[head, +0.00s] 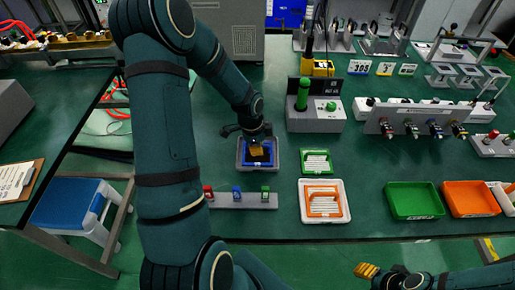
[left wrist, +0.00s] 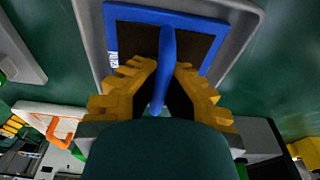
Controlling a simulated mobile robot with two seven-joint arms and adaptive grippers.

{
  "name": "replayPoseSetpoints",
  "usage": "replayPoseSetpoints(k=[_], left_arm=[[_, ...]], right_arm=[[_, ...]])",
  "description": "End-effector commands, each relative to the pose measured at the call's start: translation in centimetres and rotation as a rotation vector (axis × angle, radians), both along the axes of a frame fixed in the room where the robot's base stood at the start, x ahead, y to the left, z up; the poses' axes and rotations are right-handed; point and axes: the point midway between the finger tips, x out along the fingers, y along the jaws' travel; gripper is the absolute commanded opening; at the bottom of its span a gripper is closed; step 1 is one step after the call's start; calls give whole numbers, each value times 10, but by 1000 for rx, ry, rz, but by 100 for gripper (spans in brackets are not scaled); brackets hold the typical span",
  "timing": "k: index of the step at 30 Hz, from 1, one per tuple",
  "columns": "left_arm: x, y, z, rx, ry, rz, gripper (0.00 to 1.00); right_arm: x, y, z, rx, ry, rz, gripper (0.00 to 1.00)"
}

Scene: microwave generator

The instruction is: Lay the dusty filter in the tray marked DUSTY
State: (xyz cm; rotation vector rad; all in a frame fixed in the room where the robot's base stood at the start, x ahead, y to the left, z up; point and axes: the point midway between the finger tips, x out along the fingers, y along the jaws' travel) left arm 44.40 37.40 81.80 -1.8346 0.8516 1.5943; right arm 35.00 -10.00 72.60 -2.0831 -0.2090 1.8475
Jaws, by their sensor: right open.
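A blue-framed filter with a dark brown face (left wrist: 135,40) and a blue handle (left wrist: 167,45) lies in a grey holder (left wrist: 92,30). In the head view the blue frame (head: 243,160) is partly hidden by my left gripper (head: 259,150). In the left wrist view the yellow fingers (left wrist: 165,72) stand on either side of the handle, with gaps showing; they look open. A green tray (head: 413,217) and an orange tray (head: 470,213) stand at the right; their labels are too small to read. My right gripper (head: 366,270) is open and empty at the front edge.
A green-framed filter (head: 317,153) and an orange-framed filter (head: 323,190), both pale, lie right of the blue one. A bar with red, blue and green pieces (head: 238,205) stands in front. A grey box with a green cylinder (head: 315,125) is behind. Bare bench lies before the trays.

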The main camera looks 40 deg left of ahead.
Motion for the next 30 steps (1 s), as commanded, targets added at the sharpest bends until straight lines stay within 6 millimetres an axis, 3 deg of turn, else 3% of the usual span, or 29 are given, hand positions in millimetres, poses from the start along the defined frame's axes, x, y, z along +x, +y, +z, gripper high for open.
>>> replayPoseSetpoints(k=[8, 11, 12, 23, 30], left_arm=[[0, 0, -3, 0, 0, 0, 0], [0, 0, -2, 0, 0, 0, 30], [0, 0, -2, 0, 0, 0, 34], [0, 0, 3, 1, -1, 0, 34], [-3, 5, 42, 2, -4, 2, 34]], right_arm=[[0, 0, -2, 0, -1, 0, 47], [0, 0, -2, 0, -1, 0, 47], [0, 0, -2, 0, -1, 0, 47], [0, 0, 2, 0, 0, 0, 47], [-2, 0, 13, 1, 5, 1, 47]])
